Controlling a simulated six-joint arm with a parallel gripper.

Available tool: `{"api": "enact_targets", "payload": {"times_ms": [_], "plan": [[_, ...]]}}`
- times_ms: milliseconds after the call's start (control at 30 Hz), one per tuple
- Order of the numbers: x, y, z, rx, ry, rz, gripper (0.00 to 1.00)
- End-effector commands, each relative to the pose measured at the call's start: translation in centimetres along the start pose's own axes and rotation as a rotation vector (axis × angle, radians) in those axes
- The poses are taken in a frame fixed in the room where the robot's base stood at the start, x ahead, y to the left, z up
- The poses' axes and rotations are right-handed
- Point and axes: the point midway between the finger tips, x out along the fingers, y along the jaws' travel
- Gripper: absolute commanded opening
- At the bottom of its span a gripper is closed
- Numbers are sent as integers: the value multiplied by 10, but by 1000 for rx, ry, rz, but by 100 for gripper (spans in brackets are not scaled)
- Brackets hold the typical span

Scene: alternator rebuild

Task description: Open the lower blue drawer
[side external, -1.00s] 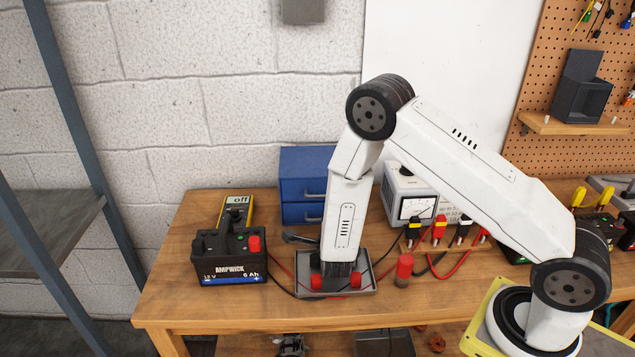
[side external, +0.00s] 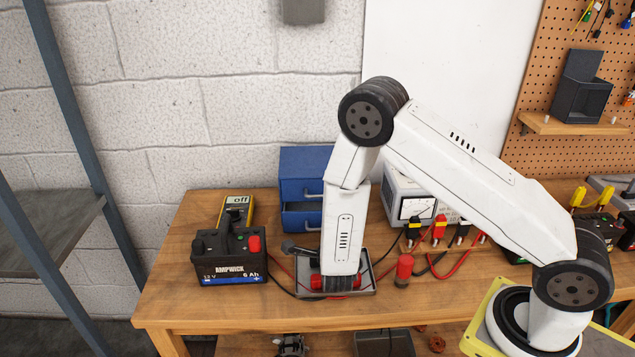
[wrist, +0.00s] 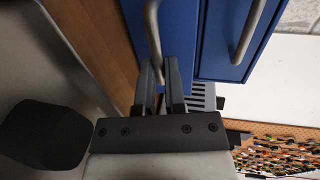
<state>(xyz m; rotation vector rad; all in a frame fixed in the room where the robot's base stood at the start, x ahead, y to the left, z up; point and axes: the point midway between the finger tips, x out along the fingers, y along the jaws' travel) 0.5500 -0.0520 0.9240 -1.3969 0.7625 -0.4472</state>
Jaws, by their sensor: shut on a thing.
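The blue two-drawer cabinet (side external: 305,165) stands at the back of the bench against the wall. In the wrist view, the lower blue drawer (wrist: 180,40) is on the left, beside the wooden bench top. Its grey bar handle (wrist: 153,35) runs down between the two dark fingers of my gripper (wrist: 162,75), which is shut on it. The upper drawer's handle (wrist: 248,30) is free to the right. In the side view, the lower drawer (side external: 300,217) stands slightly out, with a dark gap above its front. My arm hides its right part and the fingers.
A grey tray (side external: 368,290) with red parts lies under my wrist. A black battery (side external: 232,262) and a yellow multimeter (side external: 237,208) stand to the left. A meter box (side external: 408,205) with cable clips is on the right. Red and black cables cross the bench.

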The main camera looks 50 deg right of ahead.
Motion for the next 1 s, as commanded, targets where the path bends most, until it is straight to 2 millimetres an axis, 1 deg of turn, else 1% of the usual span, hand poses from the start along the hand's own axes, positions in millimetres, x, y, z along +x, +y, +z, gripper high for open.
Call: {"api": "enact_targets", "payload": {"times_ms": [33, 100, 400, 567, 867, 900, 967, 1000], "plan": [[-10, 1, 2, 0, -6, -1, 0], [-20, 4, 2, -1, -6, -1, 0], [-60, 13, 2, 0, -7, 0, 0], [-69, 15, 1, 0, -5, -1, 0], [-69, 15, 1, 0, -4, -1, 0], [-69, 15, 1, 0, -4, -1, 26], [-69, 15, 1, 0, -4, -1, 45], [-69, 15, 1, 0, -3, -1, 48]]}}
